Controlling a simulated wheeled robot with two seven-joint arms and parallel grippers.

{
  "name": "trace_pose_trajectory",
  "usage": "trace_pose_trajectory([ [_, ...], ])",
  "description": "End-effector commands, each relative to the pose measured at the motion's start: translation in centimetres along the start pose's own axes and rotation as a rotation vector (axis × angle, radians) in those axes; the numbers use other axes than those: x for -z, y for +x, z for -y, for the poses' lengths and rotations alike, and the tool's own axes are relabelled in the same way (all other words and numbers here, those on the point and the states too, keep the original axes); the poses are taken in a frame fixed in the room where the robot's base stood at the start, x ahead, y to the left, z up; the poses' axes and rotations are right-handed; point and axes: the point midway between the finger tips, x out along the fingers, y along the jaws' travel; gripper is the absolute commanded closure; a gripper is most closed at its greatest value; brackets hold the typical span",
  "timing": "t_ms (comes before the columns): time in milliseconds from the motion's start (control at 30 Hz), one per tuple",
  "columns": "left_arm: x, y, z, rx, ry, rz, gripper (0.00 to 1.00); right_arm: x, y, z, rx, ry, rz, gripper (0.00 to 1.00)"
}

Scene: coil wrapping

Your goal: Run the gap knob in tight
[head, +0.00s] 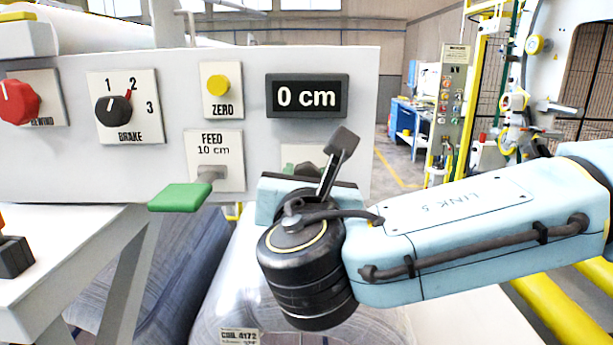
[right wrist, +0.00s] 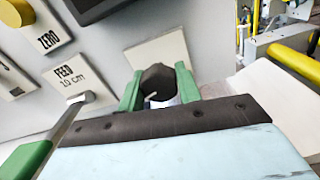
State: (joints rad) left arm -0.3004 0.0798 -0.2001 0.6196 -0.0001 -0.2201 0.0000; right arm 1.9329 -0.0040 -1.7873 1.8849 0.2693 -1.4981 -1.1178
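The gap knob (right wrist: 158,80) is a dark knob on a pale plate of the panel, seen in the right wrist view. My right gripper (right wrist: 160,88) has its green fingers on either side of it, and they appear to touch its sides. In the head view my right gripper (head: 302,178) is at the panel below the display, and my wrist hides most of the knob and its plate. The knob's label is not readable. My left gripper is not in view.
The panel (head: 225,60) carries a red rewind knob (head: 18,101), a brake selector (head: 113,110), a yellow zero button (head: 218,84) and a display (head: 307,96) reading 0 cm. A green-handled feed lever (head: 181,197) juts out left of my right gripper. A wrapped coil (head: 235,300) lies below.

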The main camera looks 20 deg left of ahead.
Motion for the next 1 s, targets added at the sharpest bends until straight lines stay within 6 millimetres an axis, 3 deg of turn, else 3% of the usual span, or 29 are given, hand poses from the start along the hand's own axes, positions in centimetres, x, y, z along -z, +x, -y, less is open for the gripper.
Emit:
trace_pose_trajectory([
  [33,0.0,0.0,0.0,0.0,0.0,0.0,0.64,0.0,0.0,0.0,0.001,0.0,0.0,0.77],
  [133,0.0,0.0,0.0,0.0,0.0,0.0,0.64,0.0,0.0,0.0,0.001,0.0,0.0,0.89],
  [467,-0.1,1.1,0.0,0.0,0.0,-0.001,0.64,0.2,0.0,0.1,0.001,0.052,0.002,0.89],
  [1000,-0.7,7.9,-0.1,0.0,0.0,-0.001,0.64,0.6,0.0,0.1,-0.002,0.484,0.013,0.89],
])
